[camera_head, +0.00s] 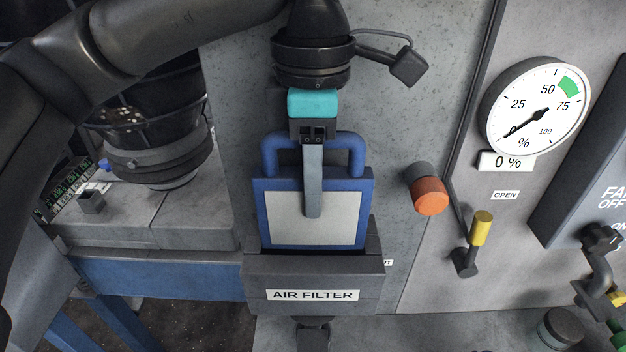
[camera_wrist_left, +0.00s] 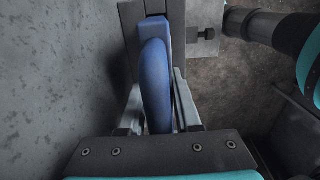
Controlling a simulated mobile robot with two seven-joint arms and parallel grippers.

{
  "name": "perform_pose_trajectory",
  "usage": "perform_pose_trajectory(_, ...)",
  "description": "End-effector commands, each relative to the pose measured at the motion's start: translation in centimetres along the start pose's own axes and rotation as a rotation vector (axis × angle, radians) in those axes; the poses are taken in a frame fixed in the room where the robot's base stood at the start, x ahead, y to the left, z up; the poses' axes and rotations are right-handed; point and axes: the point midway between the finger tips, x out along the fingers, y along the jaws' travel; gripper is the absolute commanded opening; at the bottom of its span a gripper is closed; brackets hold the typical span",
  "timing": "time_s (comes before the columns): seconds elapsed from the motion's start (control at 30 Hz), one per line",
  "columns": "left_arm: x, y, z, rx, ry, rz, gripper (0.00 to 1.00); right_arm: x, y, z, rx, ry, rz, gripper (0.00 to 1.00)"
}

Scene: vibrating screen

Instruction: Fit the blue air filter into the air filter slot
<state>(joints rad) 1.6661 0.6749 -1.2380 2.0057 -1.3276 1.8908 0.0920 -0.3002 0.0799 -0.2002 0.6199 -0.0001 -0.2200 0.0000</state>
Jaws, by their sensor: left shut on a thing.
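The blue air filter (camera_head: 264,222) has a blue frame, a pale grey panel and a blue loop handle on top. It stands upright above the dark air filter slot (camera_head: 259,268), labelled AIR FILTER, and its lower edge is hidden behind the slot's front wall. My left gripper (camera_head: 313,212) comes from above and is shut on the filter's handle; a finger hangs in front of the panel. In the left wrist view, the blue handle (camera_wrist_left: 155,85) lies between the two fingers. How deep the filter sits in the slot cannot be told. My right gripper is not in view.
A grey wall panel stands behind. To the right are an orange knob (camera_head: 430,195), a yellow-tipped lever (camera_head: 482,228) and a round gauge (camera_head: 535,108) reading near 0 %. A blue beam (camera_head: 160,278) runs at the left. A black valve handle (camera_head: 601,238) is at the far right.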

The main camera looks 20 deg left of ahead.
Motion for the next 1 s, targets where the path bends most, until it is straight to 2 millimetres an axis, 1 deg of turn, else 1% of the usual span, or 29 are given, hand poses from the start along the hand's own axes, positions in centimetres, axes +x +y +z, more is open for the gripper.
perform_pose_trajectory(1.0,2.6,0.0,0.0,0.0,-0.001,0.001,0.0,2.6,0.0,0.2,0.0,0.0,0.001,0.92)
